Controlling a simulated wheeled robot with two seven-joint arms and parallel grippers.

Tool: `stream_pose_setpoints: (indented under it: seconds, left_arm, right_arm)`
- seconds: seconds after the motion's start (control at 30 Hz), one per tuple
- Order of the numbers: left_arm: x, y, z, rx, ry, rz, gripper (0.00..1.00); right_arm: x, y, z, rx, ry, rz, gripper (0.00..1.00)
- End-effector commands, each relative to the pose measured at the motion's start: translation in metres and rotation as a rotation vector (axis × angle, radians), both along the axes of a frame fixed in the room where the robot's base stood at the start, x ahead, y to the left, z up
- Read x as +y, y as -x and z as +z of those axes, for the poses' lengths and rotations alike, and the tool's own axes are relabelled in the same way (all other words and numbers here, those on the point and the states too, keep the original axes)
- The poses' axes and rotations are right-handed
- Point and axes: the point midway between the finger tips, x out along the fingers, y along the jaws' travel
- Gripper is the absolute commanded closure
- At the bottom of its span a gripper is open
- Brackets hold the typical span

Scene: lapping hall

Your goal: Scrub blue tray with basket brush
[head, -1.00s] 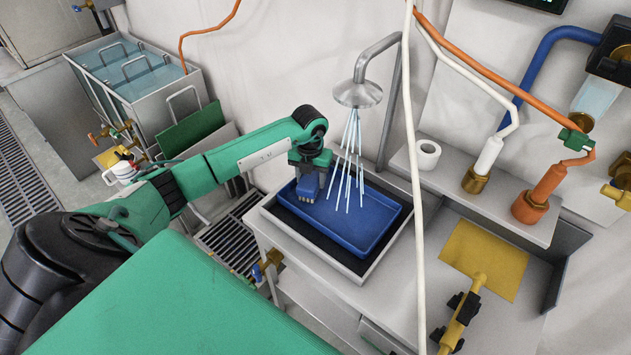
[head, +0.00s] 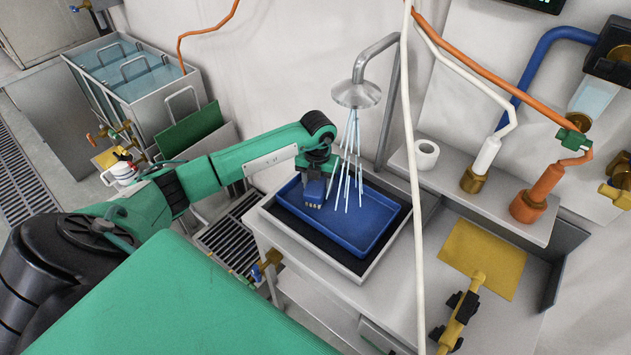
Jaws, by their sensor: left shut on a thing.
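The blue tray (head: 355,233) lies in a shallow black-lined sink (head: 388,252) under a running shower head (head: 357,94). My left gripper (head: 315,180) comes in from the left and is over the tray's left end. The bristles look to be at or very near the floor; contact is hard to tell. Water streams fall just right of the brush. My right gripper is not in view.
A white cord (head: 413,170) hangs in front of the sink's right side. A shelf at right holds a white roll (head: 427,154), a white nozzle (head: 481,165) and an orange nozzle (head: 538,193). A yellow sheet (head: 483,258) lies on the counter. Water tanks (head: 130,75) stand back left.

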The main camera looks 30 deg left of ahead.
Motion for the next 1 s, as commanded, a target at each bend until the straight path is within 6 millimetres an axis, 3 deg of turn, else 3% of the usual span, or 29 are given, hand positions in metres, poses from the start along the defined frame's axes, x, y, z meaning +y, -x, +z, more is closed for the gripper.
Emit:
stream_pose_setpoints:
  seconds: [0.17,0.63,1.0]
  left_arm:
    - [-0.001,0.001,0.009,0.003,0.001,-0.001,0.72]
    - [0.0,0.0,0.057,0.002,0.001,-0.001,0.72]
    - [0.0,0.001,0.06,0.002,0.001,-0.001,0.72]
  right_arm:
    - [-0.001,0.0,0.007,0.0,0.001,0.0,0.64]
    - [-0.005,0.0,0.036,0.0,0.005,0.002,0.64]
    - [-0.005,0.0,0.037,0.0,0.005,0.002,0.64]
